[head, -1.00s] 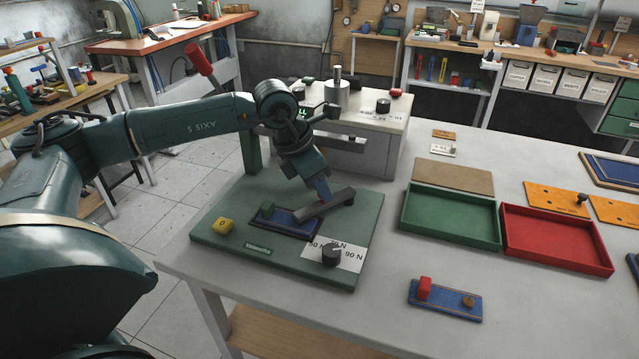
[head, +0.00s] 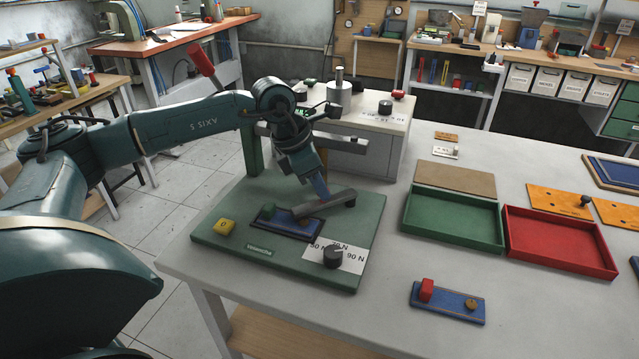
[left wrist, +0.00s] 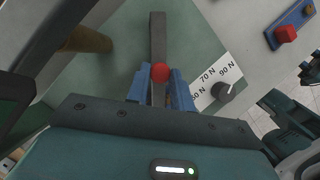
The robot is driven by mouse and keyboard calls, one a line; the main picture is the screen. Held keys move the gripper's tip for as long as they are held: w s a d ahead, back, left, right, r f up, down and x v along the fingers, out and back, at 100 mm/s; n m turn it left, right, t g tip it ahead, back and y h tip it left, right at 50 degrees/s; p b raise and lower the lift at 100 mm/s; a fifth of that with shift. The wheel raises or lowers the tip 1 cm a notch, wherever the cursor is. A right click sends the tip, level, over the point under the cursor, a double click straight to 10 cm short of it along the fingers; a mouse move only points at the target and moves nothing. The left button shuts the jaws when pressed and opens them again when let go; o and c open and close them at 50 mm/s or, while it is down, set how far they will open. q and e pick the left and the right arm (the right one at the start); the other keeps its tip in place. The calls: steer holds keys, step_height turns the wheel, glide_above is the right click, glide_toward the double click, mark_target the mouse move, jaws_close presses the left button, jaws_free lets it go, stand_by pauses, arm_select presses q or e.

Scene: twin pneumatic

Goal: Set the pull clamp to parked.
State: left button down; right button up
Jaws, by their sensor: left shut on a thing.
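The likely pull clamp is a dark grey bar (head: 335,202) on the green board (head: 215,222), lying slanted over a blue plate (head: 298,229). The bar also shows in the left wrist view (left wrist: 157,35), with a red knob (left wrist: 160,72) on it. My left gripper (head: 323,194) reaches down onto the bar. In the left wrist view its blue fingertips (left wrist: 161,84) sit on either side of the bar at the red knob, shut on it. In the head view the fingers hide the knob.
A black dial (head: 333,257) with force marks and a yellow block (head: 225,227) are on the same board. A grey box (head: 365,148) stands behind my gripper. Green (head: 409,226) and red (head: 560,270) trays lie to the right. The front table right of the board is mostly clear.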

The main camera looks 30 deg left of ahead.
arm_select(q)
steer(key=c, duration=1.2)
jaws_free()
steer(key=shift+r, duration=0.1)
steer(key=v, duration=1.3)
steer(key=shift+a+b, duration=0.15)
steer(key=shift+b, duration=0.25)
